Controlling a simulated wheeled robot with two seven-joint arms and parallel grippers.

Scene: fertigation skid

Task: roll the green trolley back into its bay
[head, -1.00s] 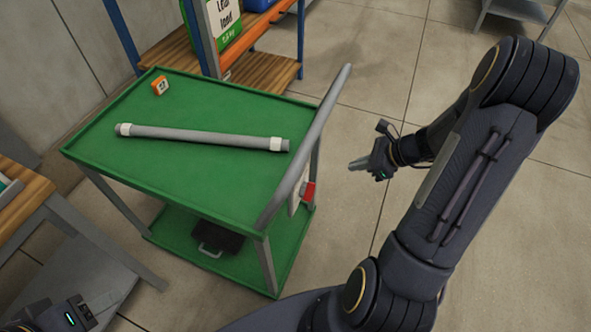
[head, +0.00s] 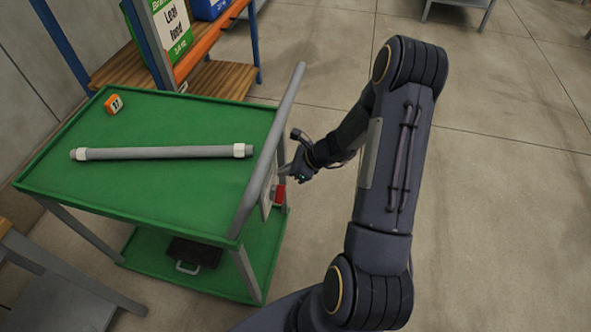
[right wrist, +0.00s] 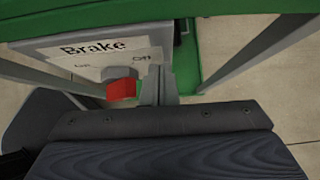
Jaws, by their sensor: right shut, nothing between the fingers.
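The green trolley (head: 190,194) stands at the left of the head view, its grey push handle (head: 270,150) along its right end. Below the handle is a brake plate (right wrist: 88,52) lettered "Brake", with a red brake lever (head: 279,194). The lever also shows in the right wrist view (right wrist: 122,90), on a grey knob. My right gripper (head: 289,170) is shut and empty at the handle end. Its fingers (right wrist: 158,90) are just right of the red lever, near "Off"; I cannot tell whether they touch. My left gripper is out of view. I cannot identify the bay.
A grey pipe (head: 160,153) and an orange block (head: 114,104) lie on the trolley top; a black case (head: 195,253) is on its lower shelf. A rack (head: 205,52) with a feed bag stands behind, a bench (head: 60,295) at left.

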